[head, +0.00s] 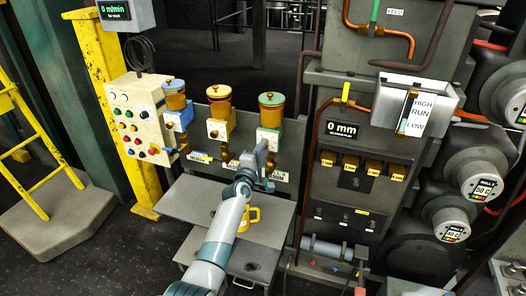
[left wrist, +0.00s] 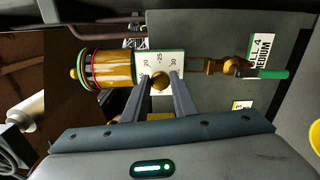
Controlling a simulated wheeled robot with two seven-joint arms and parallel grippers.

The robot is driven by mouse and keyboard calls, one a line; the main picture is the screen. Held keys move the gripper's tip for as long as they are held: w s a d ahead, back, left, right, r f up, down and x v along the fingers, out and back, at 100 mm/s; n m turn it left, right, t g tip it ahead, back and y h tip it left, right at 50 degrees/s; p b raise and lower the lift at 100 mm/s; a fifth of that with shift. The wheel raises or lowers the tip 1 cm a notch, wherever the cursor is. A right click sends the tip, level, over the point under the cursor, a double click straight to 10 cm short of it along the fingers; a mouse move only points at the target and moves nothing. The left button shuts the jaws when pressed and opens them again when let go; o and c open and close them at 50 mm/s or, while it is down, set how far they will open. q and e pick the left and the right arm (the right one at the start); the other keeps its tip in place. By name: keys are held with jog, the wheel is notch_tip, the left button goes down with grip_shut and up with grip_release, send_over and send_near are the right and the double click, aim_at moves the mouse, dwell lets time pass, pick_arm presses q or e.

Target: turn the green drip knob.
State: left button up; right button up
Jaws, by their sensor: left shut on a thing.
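Three oilers with amber bodies stand on a grey panel in the head view; the rightmost, green-capped oiler (head: 271,108) is nearest my left gripper (head: 262,148). In the left wrist view this oiler (left wrist: 105,68) lies sideways, with a green and a red ring at its cap end. Beside it is a white dial plate (left wrist: 158,60) with numbers such as 20, 25 and 30. A round brass knob (left wrist: 160,80) sits on the dial. My left gripper (left wrist: 160,88) is shut on this knob, one finger at each side. My right gripper is not in view.
A green-handled valve (left wrist: 268,74) is beyond the dial, by a MEDIUM label (left wrist: 260,52). The yellow-capped oiler (head: 221,112) and blue-capped oiler (head: 177,105) stand to the left. A yellow mug (head: 254,214) is on the grey shelf (head: 182,205) below my arm.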

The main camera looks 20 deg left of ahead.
pick_arm(q)
jog(key=m+b, duration=0.1)
jog(key=m, duration=0.8)
jog(key=m+b, duration=0.2)
jog(key=m, duration=0.7)
jog(key=m+b, duration=0.1)
jog(key=m, duration=0.9)
jog(key=shift+a+f+b, duration=0.25)
jog(key=shift+f+b, duration=0.05)
jog(key=shift+b, duration=0.05)
jog(key=o, duration=0.9)
jog(key=shift+o, duration=0.6)
jog(key=shift+r, duration=0.1)
